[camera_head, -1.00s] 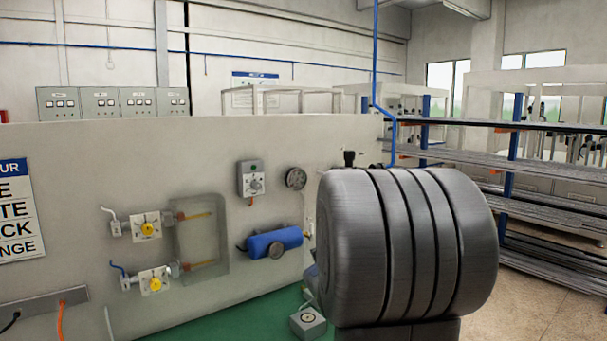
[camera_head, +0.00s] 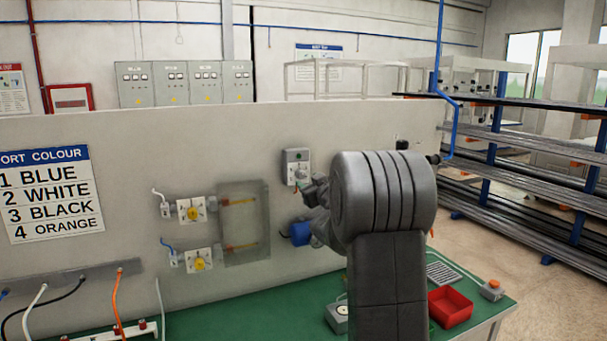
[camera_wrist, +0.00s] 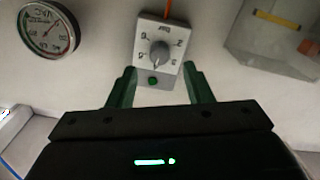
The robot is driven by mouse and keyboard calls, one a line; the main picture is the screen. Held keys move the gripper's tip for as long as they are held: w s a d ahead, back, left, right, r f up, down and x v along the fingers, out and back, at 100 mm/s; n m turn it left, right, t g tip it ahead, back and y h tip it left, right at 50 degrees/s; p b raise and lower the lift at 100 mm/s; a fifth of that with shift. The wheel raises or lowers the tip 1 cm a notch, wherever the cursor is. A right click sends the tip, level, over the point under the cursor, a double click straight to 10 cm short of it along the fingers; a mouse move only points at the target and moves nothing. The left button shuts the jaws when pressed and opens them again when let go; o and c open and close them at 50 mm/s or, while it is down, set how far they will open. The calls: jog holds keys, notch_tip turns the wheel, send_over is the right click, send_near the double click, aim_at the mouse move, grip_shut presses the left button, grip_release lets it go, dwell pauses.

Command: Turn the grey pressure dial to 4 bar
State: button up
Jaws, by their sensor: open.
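The grey pressure dial (camera_wrist: 160,53) is a round knob on a pale box with numbers around it, mounted on the upright panel. The wrist view shows it upside down, and its pointer setting is too small to read surely. The dial's box (camera_head: 297,155) also shows in the head view, beside my arm. My gripper (camera_wrist: 159,69) is open, its two green fingers apart on either side of the box's near end, with nothing between them gripped. Whether the fingers touch the panel cannot be told. In the head view my gripper (camera_head: 311,190) is just below right of the dial.
A blue cylinder (camera_head: 300,233) sits below. Yellow-knobbed valves (camera_head: 192,210) are to the left. A red tray (camera_head: 450,307) stands on the green bench.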

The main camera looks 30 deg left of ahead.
aim_at(302, 177)
jog(key=shift+p+x, duration=0.7)
jog(key=shift+x, duration=2.05)
jog(key=c, duration=1)
jog(key=shift+f+b, duration=0.15)
jog(key=shift+b, duration=0.2)
